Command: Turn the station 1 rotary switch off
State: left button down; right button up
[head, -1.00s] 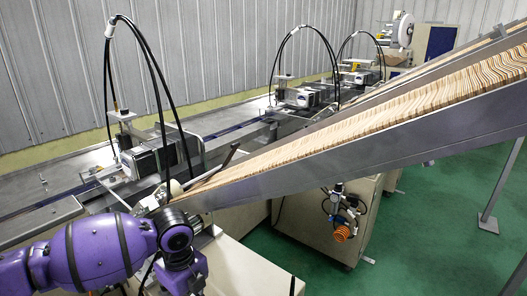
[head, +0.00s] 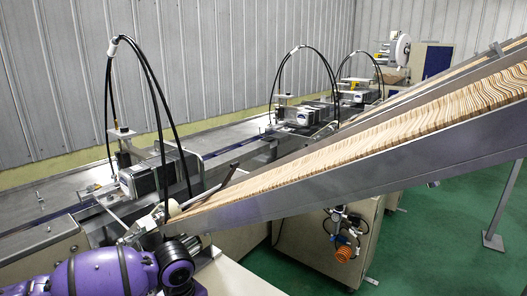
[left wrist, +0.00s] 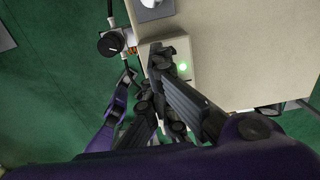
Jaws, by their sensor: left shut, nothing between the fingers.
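In the left wrist view, a beige control box (left wrist: 180,49) has a lit green round light (left wrist: 183,67) on its face. My left gripper (left wrist: 160,62) is shut and empty, with its dark fingertips over the face of this box, beside the green light. I cannot see the station 1 rotary switch clearly; the fingers cover part of the box face. Whether the fingertips touch anything there cannot be told. In the head view, only my purple left arm shows at the bottom left, and its gripper is out of sight. My right gripper is not seen.
A round black knob-like part (left wrist: 107,44) with fittings sits left of the box. A sloping metal chute (head: 330,178) full of wooden sticks crosses the head view above my arm. A motor unit (head: 158,172) stands behind it. Green floor (head: 430,240) is open at right.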

pick_arm(q)
jog(key=shift+s+d+f, duration=0.25)
jog(key=shift+s+f, duration=0.35)
jog(key=shift+f, duration=0.05)
jog(key=shift+w+d+p, duration=0.25)
jog(key=shift+w+p, duration=0.15)
jog(key=shift+w, duration=0.05)
jog(key=shift+w+d+r+p, duration=0.3)
jog(key=shift+w+p, duration=0.05)
jog(key=shift+w, duration=0.3)
jog(key=shift+w+d, duration=0.15)
jog(key=shift+w, duration=0.05)
jog(key=shift+w, duration=0.2)
